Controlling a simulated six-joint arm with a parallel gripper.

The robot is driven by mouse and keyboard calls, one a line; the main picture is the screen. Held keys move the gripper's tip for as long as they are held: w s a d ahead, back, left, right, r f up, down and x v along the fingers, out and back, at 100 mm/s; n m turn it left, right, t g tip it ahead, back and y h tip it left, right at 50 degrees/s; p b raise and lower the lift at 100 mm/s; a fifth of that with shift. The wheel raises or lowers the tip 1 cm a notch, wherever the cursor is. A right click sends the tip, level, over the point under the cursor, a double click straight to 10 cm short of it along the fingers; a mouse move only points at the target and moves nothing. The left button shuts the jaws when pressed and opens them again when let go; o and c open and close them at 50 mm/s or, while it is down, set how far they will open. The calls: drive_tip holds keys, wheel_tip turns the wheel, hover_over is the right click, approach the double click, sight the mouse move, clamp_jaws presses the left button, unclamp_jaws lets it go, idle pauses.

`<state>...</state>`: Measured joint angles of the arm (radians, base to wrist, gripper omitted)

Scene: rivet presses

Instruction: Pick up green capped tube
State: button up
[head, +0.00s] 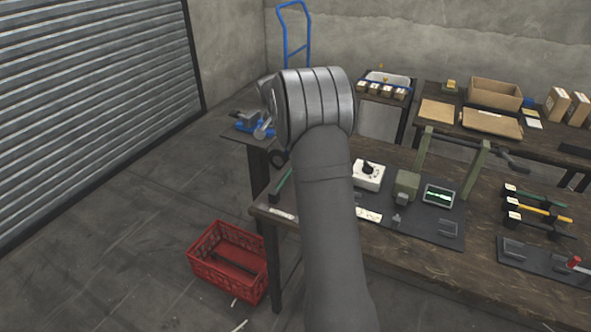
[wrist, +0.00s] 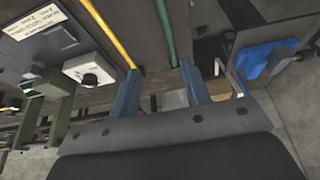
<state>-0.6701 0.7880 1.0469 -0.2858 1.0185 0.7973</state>
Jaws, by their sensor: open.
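A thin green tube (head: 282,184) with a dark end lies on the near workbench, just left of my arm in the head view. It also shows in the wrist view (wrist: 165,30) as a green rod at the top, running down toward the gap between my fingers. My gripper (wrist: 160,67) is open, with its two blue fingers apart and nothing seen held between them. The green tube's lower end lies nearer the right finger. In the head view my arm hides the fingers.
A yellow rod (wrist: 108,35) lies left of the green one. A white box with a black knob (head: 367,175) and a green press (head: 407,186) stand on the bench (head: 430,270). A blue vise (head: 250,124) is beyond. A red crate (head: 228,288) sits on the floor.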

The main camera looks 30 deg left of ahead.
drive_tip(key=x, duration=0.4)
drive_tip(key=a+x, duration=0.1)
drive_tip(key=x, duration=0.7)
drive_tip(key=shift+s+a, duration=0.1)
drive_tip(key=shift+a, duration=0.05)
drive_tip(key=shift+d+x, duration=0.2)
drive_tip(key=shift+x, duration=2.6)
drive_tip(key=shift+s, duration=0.1)
clamp_jaws()
